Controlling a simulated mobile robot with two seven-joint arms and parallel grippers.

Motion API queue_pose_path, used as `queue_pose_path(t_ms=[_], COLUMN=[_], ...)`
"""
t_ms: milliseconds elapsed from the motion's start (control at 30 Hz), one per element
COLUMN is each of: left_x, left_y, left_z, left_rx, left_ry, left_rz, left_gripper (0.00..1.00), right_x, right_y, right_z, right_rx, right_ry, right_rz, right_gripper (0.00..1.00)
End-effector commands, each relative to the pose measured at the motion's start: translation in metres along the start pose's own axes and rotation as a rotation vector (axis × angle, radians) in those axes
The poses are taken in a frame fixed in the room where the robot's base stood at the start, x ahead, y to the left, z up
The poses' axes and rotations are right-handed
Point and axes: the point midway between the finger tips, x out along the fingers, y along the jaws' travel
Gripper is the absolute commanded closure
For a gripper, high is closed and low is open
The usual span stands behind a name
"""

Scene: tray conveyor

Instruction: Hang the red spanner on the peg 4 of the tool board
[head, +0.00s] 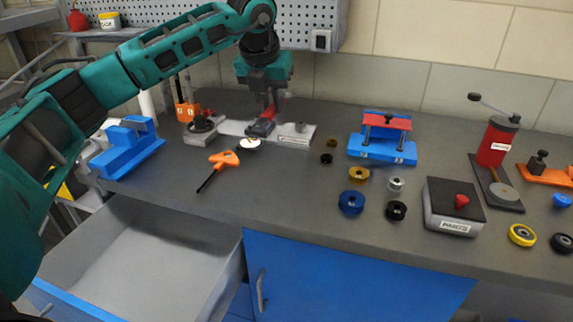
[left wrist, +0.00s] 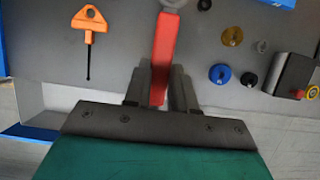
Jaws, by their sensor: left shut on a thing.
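The red spanner shows in the left wrist view (left wrist: 164,52) as a flat red bar, its near end between my fingers and its far part reaching ahead. My left gripper (left wrist: 160,85) is shut on it. In the head view my left gripper (head: 264,112) points down at the back of the bench, with a little red of the spanner (head: 268,115) showing at its fingers. A grey perforated board (head: 291,15), probably the tool board, is on the wall behind my arm. Its numbered pegs cannot be made out. My right gripper is not in view.
An orange hex key (head: 224,159) lies on the bench (head: 290,190). A blue vise (head: 128,148) stands left, a blue press fixture (head: 384,150) right. Several rollers and a grey box (head: 440,222) lie further right. An open drawer (head: 160,250) juts out below.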

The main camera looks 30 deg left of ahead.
Motion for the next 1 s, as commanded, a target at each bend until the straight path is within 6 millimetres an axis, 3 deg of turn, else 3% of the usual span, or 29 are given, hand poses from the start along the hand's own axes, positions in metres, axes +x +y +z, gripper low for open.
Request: queue_pose_path(t_ms=[233,367,800,1000], left_x=[0.000,0.013,0.117,0.142], left_y=[0.000,0.000,0.000,0.000], left_z=[0.000,-0.006,-0.049,-0.059], left_rx=[0.001,0.003,0.003,0.002], left_ry=[0.000,0.003,0.004,0.001], left_rz=[-0.001,0.001,0.000,-0.001], left_gripper=[1.00,1.00,1.00,1.00], right_x=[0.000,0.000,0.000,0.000], right_y=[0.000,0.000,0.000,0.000], right_z=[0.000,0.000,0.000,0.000], right_rx=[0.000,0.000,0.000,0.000], right_ry=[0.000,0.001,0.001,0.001], right_rz=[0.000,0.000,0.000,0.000], right_gripper=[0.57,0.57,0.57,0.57])
